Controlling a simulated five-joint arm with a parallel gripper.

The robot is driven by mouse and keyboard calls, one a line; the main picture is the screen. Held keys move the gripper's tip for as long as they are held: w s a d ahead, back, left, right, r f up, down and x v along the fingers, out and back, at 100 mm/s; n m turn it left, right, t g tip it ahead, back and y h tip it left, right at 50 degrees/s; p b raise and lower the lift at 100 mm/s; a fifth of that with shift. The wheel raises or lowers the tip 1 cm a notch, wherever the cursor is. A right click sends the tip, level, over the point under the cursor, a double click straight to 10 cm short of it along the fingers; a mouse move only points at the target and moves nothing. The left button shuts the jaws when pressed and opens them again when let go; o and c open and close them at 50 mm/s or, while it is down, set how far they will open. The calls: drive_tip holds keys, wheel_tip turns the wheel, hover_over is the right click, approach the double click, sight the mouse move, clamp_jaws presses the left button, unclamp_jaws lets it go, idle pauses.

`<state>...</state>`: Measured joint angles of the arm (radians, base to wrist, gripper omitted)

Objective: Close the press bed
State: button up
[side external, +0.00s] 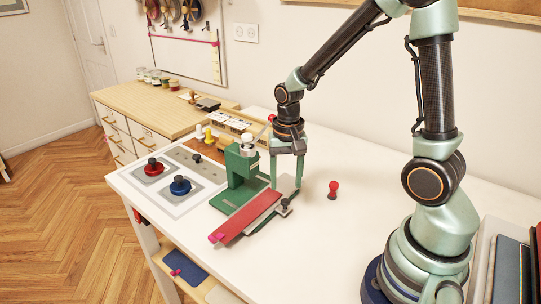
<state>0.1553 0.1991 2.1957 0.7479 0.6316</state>
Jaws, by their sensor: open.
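The green press (241,168) stands near the middle of the white table, on a flat green base. A long red bed (246,219) with a pink tab on its near end lies at a slant beside the press's base, pointing toward the table's front edge. Its far end lies near a small dark knob and a pale plate. My gripper (285,186) points down just right of the press, over the far end of the bed. Its two fingers are apart with nothing seen between them. Whether a fingertip touches the bed or plate cannot be told.
A small red-topped peg (333,190) stands to the right of the press. Small spools and a wooden box (231,123) stand behind the press. The table's right middle is clear.

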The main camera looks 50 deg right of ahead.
sight(285, 201)
drive_tip(key=shift+f, duration=2.7)
clamp_jaws()
